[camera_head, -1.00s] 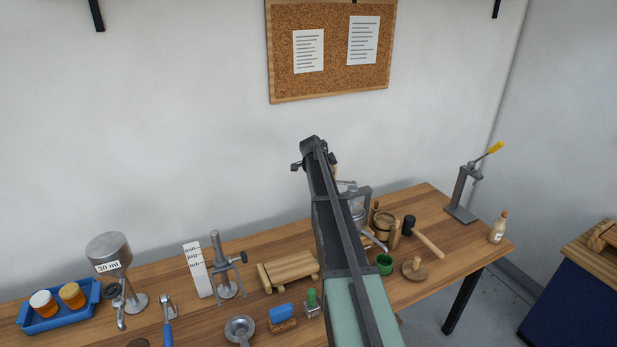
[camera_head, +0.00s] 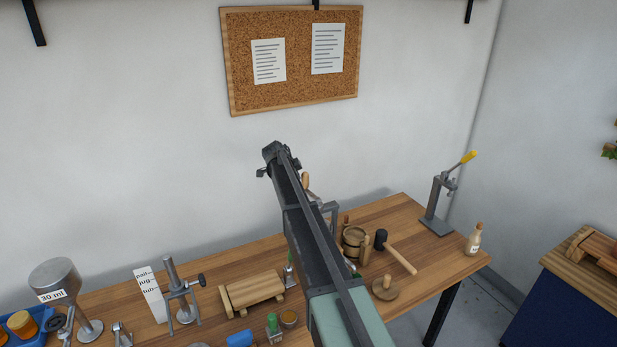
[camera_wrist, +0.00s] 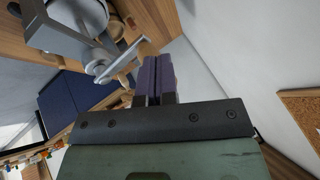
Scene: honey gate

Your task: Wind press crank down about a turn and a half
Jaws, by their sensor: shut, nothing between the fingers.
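The grey metal press (camera_wrist: 72,35) is at the upper left of the wrist view. Its crank arm (camera_wrist: 122,62) reaches toward my fingers and ends in a wooden handle (camera_wrist: 147,48). My gripper (camera_wrist: 158,62) has its purple fingers shut and empty, with the tips close beside the handle. I cannot tell whether they touch it. In the head view my arm hides most of the press; part of its grey frame (camera_head: 333,212) and a tan piece that looks like the handle (camera_head: 305,181) show beside my arm. My fingers are hidden there.
A lever tool (camera_head: 438,205) and a bottle (camera_head: 473,240) are farther right. A wooden mould-like block (camera_head: 252,291) lies left.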

